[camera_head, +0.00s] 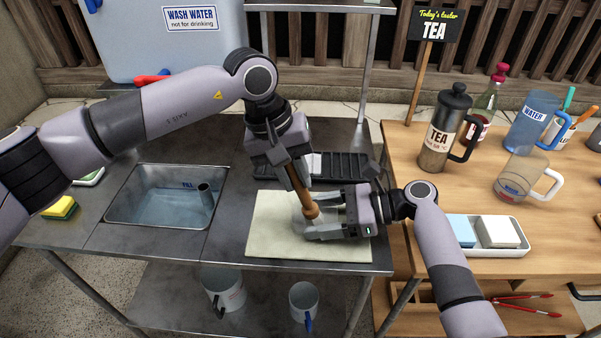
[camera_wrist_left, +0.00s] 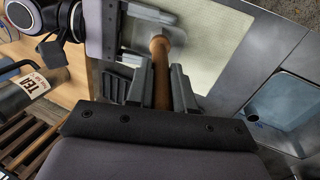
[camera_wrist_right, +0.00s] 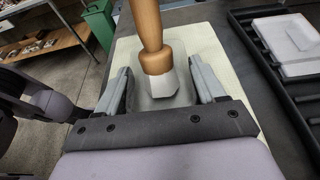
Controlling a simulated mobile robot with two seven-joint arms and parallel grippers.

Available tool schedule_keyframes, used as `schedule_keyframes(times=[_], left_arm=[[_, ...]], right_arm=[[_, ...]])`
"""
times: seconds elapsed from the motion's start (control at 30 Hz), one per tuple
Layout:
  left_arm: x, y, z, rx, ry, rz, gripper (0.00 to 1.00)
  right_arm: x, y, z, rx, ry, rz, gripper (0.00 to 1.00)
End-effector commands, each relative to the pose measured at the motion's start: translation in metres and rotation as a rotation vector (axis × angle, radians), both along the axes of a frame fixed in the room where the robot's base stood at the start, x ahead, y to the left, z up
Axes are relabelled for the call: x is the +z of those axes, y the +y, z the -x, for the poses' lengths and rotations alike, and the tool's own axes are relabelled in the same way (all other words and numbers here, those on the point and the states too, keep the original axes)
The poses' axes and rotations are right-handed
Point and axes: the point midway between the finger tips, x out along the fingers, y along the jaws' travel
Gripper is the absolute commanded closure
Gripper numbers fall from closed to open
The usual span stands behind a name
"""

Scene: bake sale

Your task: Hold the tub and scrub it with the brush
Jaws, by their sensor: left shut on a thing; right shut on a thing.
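The brush has an orange-brown wooden handle (camera_head: 301,190) and pale bristles, seen in the right wrist view (camera_wrist_right: 160,82). My left gripper (camera_head: 297,176) is shut on the handle and holds the brush upright, slightly tilted, bristles down. The tub is a small, clear grey container (camera_wrist_right: 150,102) on the pale mat (camera_head: 272,240). My right gripper (camera_head: 325,215) is shut on the tub from the right, one finger on each side. The brush head is down inside the tub's outline; whether it touches the bottom is hard to tell.
A sink with water (camera_head: 160,205) lies left of the mat. A black drying rack (camera_head: 350,168) with a pale flat piece stands behind. A wooden table (camera_head: 440,190) at right holds a tea press (camera_head: 440,140), pitchers and a white tray (camera_head: 515,250).

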Motion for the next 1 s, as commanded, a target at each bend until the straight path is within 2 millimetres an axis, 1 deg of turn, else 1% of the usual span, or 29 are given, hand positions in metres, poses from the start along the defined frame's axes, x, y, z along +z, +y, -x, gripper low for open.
schedule_keyframes(times=[0.13, 1.0], left_arm=[[0.008, 0.000, 0.000, 0.000, -0.001, 0.000, 1.00], [0.078, -0.001, 0.000, -0.001, -0.001, 0.001, 1.00]], right_arm=[[0.001, 0.000, 0.000, -0.001, -0.001, -0.001, 0.48], [0.000, 0.000, 0.000, 0.000, 0.000, 0.000, 0.48]])
